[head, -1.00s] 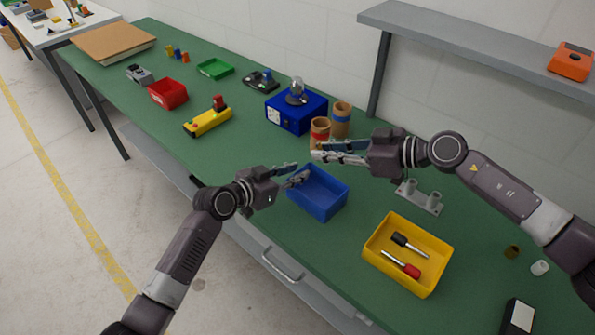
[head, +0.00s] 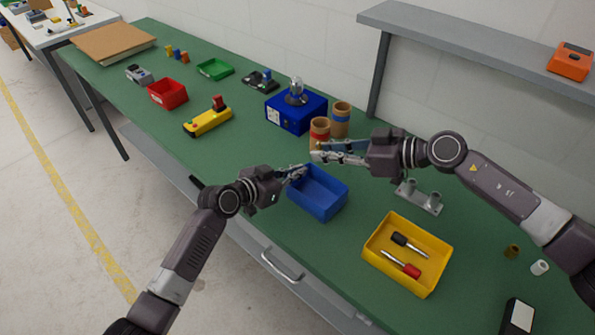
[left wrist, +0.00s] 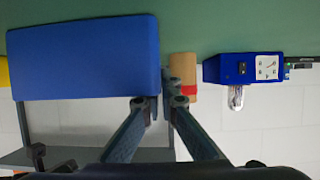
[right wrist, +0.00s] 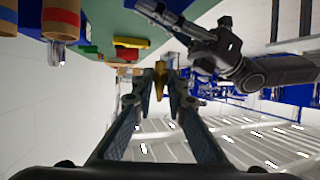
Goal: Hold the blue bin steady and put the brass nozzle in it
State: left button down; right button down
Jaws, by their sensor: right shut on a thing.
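The blue bin (head: 318,194) stands empty on the green bench; it also shows large in the left wrist view (left wrist: 85,58). My left gripper (head: 299,174) is at the bin's far-left rim. My right gripper (head: 315,156) is above the bin's back side. In the right wrist view it is shut on the brass nozzle (right wrist: 159,80), which hangs between the fingertips. The fingers mostly hide the nozzle in the head view.
A yellow tray (head: 376,272) with two tools lies in front right of the bin. A grey fixture (head: 420,198) stands to the right. Cardboard tubes (head: 341,124) and a blue box (head: 290,118) with a bulb stand behind. A red bin (head: 168,94) is farther left.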

jog(key=shift+f, duration=5.65)
pick_arm(q)
jog(key=shift+s, duration=0.1)
pick_arm(e)
jog(key=shift+s+f, duration=0.2)
jog(key=c, duration=1.8)
grip_release()
jog(key=shift+s+f, duration=0.1)
jog(key=shift+f, duration=0.1)
jog(key=shift+c, duration=0.2)
jog(key=shift+d, duration=0.1)
pick_arm(q)
jog(key=shift+a, duration=0.1)
pick_arm(e)
jog(key=shift+d, duration=0.2)
jog(key=r+v, duration=0.1)
jog(key=v, duration=1)
jog(key=shift+d+r, duration=0.15)
jog(key=shift+r, duration=0.1)
pick_arm(q)
jog(key=c, duration=2.1)
grip_release()
